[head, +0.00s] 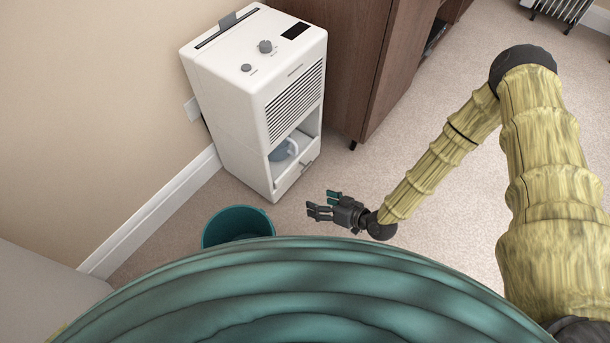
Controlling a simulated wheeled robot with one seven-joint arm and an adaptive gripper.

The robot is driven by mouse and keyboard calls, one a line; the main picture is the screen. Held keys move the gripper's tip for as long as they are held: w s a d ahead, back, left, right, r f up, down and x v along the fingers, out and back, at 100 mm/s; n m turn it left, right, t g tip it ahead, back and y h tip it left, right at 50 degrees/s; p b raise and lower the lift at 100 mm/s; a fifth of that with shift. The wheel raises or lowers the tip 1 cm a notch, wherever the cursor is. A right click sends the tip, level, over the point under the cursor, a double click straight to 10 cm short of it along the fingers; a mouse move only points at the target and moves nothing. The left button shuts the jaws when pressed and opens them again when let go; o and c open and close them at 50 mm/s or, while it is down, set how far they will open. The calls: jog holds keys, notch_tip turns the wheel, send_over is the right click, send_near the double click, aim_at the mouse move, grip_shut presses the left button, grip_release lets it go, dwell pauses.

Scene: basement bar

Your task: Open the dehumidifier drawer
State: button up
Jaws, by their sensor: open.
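The white dehumidifier (228,120) stands on the carpet against the left wall, with knobs on top and a vent grille on its front. Low on its front is an opening, and below that is the drawer front (292,177) with a small handle (307,166). The drawer looks about flush with the body. A blue-grey mug (282,151) sits inside the opening, partly hidden by the casing. My gripper (322,203) is open and empty, to the right of and nearer than the drawer, apart from it. Its fingers point left.
A teal bucket (238,223) stands on the floor left of my gripper, its lower part hidden. A dark wooden cabinet (345,60) stands just right of the dehumidifier. A radiator (560,8) is at the far top right. Carpet between cabinet and my arm is clear.

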jog(key=w+f+n+t+y+b, duration=0.2)
jog(key=w+f+b, duration=0.1)
jog(key=w, duration=0.3)
jog(key=n+t+y+b, duration=0.1)
jog(key=n+y+b, duration=0.2)
jog(key=b, duration=0.1)
send_near(306, 167)
jog(key=shift+w+f+b+x, duration=0.15)
jog(key=shift+b+x, duration=0.85)
jog(key=shift+x, duration=1.6)
jog(key=shift+w+f+b+x, duration=0.15)
jog(key=shift+b+x, duration=0.8)
jog(key=shift+x, duration=1.7)
jog(key=shift+s+d, duration=0.1)
jog(key=shift+d, duration=0.05)
jog(key=c, duration=1.5)
jog(key=shift+s, duration=0.1)
